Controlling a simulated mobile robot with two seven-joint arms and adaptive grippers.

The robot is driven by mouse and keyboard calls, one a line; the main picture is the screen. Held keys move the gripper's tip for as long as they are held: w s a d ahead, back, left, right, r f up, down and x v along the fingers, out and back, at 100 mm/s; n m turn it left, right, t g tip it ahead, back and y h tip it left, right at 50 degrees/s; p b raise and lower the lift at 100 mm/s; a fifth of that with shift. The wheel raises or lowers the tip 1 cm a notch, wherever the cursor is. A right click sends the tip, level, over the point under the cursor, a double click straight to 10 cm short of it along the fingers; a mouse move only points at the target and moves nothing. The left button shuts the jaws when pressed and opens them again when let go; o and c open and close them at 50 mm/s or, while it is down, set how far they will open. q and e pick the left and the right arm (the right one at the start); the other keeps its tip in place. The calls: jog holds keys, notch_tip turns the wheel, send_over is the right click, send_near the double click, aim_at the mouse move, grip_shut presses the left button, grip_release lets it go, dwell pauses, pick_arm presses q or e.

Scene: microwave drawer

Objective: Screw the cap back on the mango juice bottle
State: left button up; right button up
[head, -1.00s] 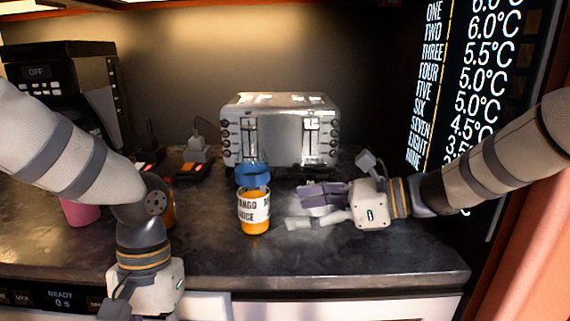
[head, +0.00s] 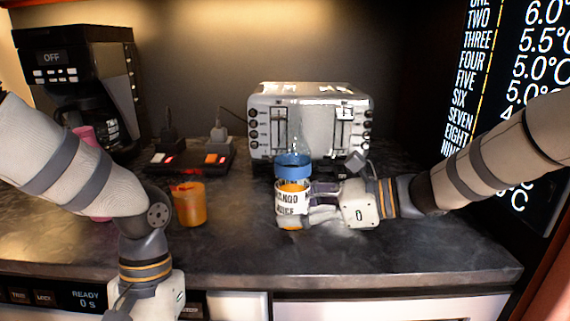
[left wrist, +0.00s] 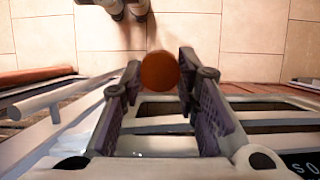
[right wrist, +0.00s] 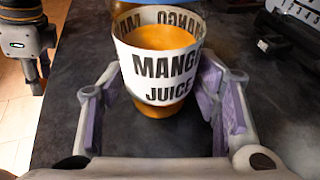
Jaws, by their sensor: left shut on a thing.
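The mango juice bottle (head: 292,202) stands upright on the dark counter, with orange juice, a white label, a blue band and a clear upper part. Its label fills the middle of the right wrist view (right wrist: 165,75); its top is cut off there. My right gripper (head: 314,203) is open, with its fingers on either side of the bottle; firm contact cannot be told. My left gripper (left wrist: 160,85) is shut on a small round reddish-brown cap (left wrist: 160,72), held in front of the counter. In the head view its fingers are below the picture edge.
A silver toaster (head: 310,105) stands close behind the bottle. An orange cup (head: 189,206) stands left of it, and a power strip (head: 190,158) lies behind that. A coffee maker (head: 75,70) is at the back left. A pink thing is partly hidden by my left arm. The front counter is clear.

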jog(key=c, duration=0.3)
jog(key=o, duration=0.9)
jog(key=v, duration=0.7)
jog(key=shift+d, duration=0.1)
jog(key=shift+s+d+r, duration=0.1)
jog(key=shift+d, duration=0.1)
